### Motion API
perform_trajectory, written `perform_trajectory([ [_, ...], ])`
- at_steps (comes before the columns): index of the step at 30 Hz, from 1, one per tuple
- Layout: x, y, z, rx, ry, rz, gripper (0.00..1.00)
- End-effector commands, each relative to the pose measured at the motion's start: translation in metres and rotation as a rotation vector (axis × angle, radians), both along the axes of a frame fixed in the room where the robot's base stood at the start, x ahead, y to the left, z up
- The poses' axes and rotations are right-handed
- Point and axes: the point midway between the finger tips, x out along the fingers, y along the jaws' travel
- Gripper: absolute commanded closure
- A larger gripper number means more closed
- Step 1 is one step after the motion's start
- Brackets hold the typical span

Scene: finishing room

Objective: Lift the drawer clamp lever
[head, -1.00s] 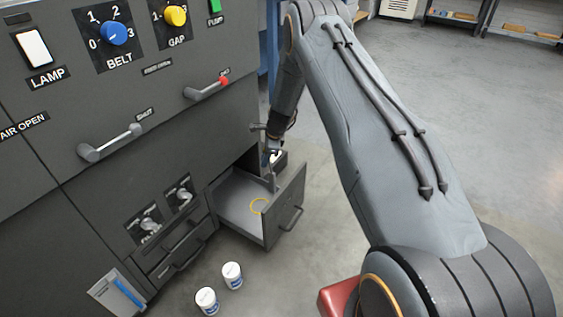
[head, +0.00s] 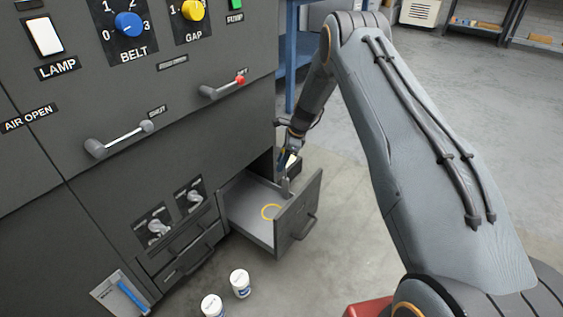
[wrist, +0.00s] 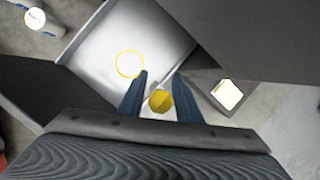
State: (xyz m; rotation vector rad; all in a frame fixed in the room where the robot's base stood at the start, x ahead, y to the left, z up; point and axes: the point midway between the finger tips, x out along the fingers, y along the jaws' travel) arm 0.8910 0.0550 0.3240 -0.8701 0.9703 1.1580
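The open drawer (head: 298,218) sticks out low from the dark cabinet. A small grey upright piece (head: 285,187), perhaps the clamp lever, stands at its back right corner. In the wrist view, a yellow round knob (wrist: 158,101), which looks like the lever's end, shows between my fingertips. My gripper (wrist: 157,85) is open, with one blue finger on each side of the knob; I cannot tell whether either touches it. In the head view my gripper (head: 286,158) is small and partly hidden above the drawer's back corner.
Two white jars (head: 240,284) stand on the floor in front. A small dark box with a pale block (wrist: 227,95) is right of the drawer. Cabinet handles (head: 120,139) stick out above. Open floor lies to the right.

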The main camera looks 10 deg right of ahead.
Motion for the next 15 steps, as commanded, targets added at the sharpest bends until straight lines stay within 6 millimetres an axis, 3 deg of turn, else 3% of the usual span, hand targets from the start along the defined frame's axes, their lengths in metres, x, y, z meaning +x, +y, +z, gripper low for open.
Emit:
perform_trajectory([
  [10,0.0,-0.001,0.003,0.0,-0.002,0.0,0.69],
  [15,-0.001,-0.005,0.017,-0.001,-0.003,0.0,0.69],
])
